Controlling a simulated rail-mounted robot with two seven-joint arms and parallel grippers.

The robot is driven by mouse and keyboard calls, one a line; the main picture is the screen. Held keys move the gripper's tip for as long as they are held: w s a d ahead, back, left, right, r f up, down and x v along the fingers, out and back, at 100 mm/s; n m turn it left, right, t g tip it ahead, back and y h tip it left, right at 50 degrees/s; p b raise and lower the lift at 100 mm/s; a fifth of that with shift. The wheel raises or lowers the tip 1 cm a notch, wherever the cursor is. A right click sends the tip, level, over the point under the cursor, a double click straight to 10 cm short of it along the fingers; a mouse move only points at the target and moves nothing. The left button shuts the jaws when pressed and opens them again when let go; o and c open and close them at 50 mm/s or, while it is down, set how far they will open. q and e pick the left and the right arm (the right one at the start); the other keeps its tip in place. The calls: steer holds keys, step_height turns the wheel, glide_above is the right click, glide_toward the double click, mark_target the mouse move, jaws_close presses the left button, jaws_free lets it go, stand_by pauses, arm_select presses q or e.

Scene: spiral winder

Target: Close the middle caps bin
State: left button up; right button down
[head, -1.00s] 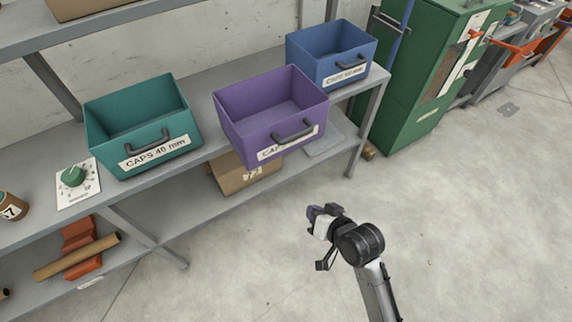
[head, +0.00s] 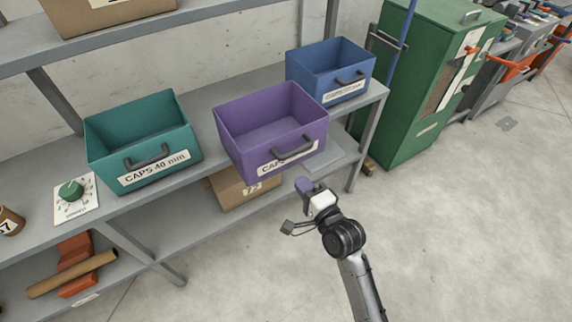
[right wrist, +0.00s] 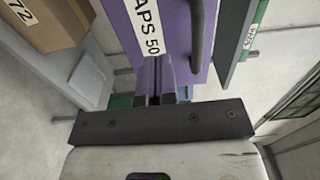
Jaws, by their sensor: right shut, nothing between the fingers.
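The middle caps bin is a purple open-topped bin (head: 243,143) on the grey shelf, between the teal and blue bins. It sticks out past the shelf's front edge, farther forward than its neighbours. Its dark handle (head: 293,149) and white caps label are on the front. In the right wrist view its purple front (right wrist: 180,32) and part of the label fill the upper middle. My right gripper (head: 303,185) is shut and empty, just in front of and below the bin's front face; contact cannot be told. Its purple fingertips (right wrist: 153,78) point at the bin. My left gripper is not in view.
The teal bin (head: 110,157) labelled CAPS 40 mm stands left and the blue bin (head: 318,66) right on the same shelf. A cardboard box (head: 235,190) sits on the lower shelf. A green cabinet (head: 425,90) stands at right. The floor (head: 470,230) in front is clear.

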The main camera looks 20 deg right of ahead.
mark_target(286, 163)
steer(key=w, duration=0.2)
steer(key=w+a+b, duration=0.1)
steer(key=w, duration=0.2)
steer(key=w+b, duration=0.1)
steer(key=w, duration=0.2)
steer(key=shift+w+a, duration=0.1)
steer(key=shift+a, duration=0.15)
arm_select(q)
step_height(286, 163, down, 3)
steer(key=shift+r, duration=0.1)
